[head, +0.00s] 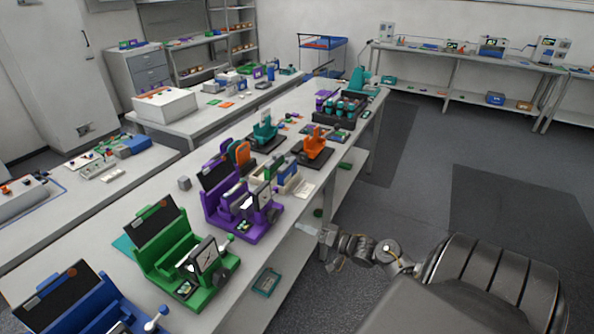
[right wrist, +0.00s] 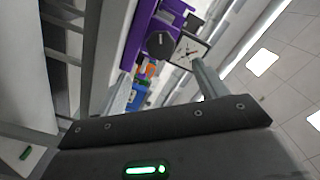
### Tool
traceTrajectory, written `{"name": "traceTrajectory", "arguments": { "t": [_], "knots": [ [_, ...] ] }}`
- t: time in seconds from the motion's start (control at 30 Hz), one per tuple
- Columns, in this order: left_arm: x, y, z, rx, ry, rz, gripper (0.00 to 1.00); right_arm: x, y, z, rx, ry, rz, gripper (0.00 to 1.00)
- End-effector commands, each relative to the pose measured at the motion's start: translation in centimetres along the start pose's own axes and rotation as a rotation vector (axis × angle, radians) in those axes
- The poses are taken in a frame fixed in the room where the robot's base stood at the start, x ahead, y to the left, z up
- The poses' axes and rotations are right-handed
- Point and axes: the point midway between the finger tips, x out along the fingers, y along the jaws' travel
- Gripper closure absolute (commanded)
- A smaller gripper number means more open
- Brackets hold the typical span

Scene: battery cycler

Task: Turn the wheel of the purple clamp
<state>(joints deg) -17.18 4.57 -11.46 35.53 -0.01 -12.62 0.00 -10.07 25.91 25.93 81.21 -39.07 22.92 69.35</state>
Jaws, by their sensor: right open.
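The purple clamp (head: 238,208) stands on the long bench, between the green clamp and the orange device. It has a dark tilted panel and a white square dial. In the right wrist view the purple clamp (right wrist: 136,38) fills the upper middle, with a dark round wheel (right wrist: 160,43) facing the camera and the white dial (right wrist: 190,50) beside it. My right gripper (head: 312,229) is off the bench's right edge, to the right of the purple clamp and apart from it. Its fingers are open and empty. My left gripper is not in view.
A green clamp (head: 185,255) and a blue clamp (head: 75,305) stand nearer on the same bench. An orange device (head: 313,146) and a teal one (head: 264,131) stand farther back. A lower shelf with a teal tray (head: 266,282) lies under the bench. The floor at right is open.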

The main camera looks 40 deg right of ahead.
Motion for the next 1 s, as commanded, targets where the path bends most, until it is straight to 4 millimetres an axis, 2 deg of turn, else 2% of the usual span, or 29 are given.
{"name": "traceTrajectory", "arguments": {
  "t": [0.17,0.3,0.37,0.5,0.7,0.83,1.0],
  "knots": [
    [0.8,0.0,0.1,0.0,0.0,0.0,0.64,-0.1,0.7,0.5,-0.001,-0.002,0.002,0.29],
    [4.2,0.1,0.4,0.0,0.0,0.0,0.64,-0.1,2.4,1.7,-0.052,-0.011,-0.012,0.29],
    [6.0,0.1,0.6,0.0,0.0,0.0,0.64,0.2,2.6,1.9,-0.218,-0.013,-0.021,0.29],
    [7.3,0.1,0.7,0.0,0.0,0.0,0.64,0.9,1.6,1.2,-0.653,-0.006,-0.026,0.29],
    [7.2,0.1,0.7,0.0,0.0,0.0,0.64,1.5,-0.1,0.0,-1.146,0.006,-0.014,0.29],
    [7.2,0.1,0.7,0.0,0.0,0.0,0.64,1.5,0.0,-0.1,-1.302,0.004,-0.002,0.29],
    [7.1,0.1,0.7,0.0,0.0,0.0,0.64,1.5,0.1,-0.1,-1.354,0.002,0.0,0.29]
  ]
}}
